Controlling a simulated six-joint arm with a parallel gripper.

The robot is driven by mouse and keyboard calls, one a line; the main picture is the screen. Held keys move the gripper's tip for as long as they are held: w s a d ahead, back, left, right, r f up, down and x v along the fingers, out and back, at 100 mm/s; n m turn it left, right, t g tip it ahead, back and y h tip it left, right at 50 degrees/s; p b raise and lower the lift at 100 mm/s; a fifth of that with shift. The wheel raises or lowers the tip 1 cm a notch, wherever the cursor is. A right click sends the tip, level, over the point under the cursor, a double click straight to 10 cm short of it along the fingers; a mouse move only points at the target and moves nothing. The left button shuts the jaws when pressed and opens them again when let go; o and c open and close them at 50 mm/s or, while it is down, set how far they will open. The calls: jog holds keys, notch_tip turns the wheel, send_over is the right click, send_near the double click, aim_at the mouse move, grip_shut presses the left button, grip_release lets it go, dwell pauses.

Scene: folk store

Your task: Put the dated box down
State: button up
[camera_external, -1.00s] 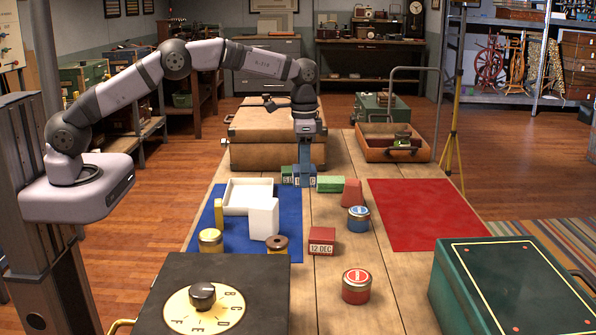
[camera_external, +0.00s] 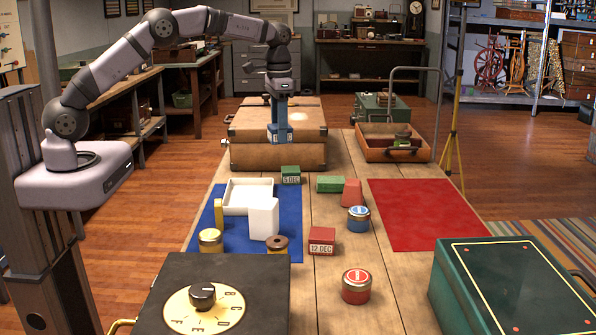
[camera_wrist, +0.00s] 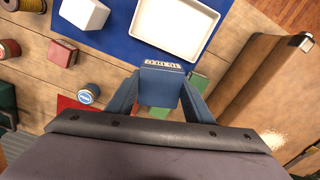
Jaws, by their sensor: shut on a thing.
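The box hangs in the air in front of the tan suitcases. In the wrist view it sits between my two blue fingers. Below it on the table stand a green box marked 5 DEC (camera_external: 290,175), another green box (camera_external: 330,184) to its right, and a red box marked 12 DEC (camera_external: 322,241) nearer the front. The blue mat (camera_external: 208,222) lies at left, the red mat (camera_external: 425,213) at right.
On or beside the blue mat are a white tray (camera_external: 233,208), a white block (camera_external: 262,218), a yellow-lidded jar (camera_external: 211,241) and a spool (camera_external: 277,244). A red tapered block (camera_external: 352,192), a blue jar (camera_external: 358,219) and a red jar (camera_external: 356,287) stand on the planks. The red mat is empty.

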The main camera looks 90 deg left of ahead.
jog(key=s+f+p, duration=0.1)
jog(key=s, duration=0.6)
jog(key=m, duration=0.3)
send_over(249, 199)
jog(key=shift+f, duration=3.3)
jog(key=shift+d, duration=0.15)
jog(key=shift+f, duration=0.1)
jog(key=shift+f+p, duration=1.6)
jog(key=shift+f, duration=3.3)
jog(key=shift+f, duration=0.2)
jog(key=o, duration=1.1)
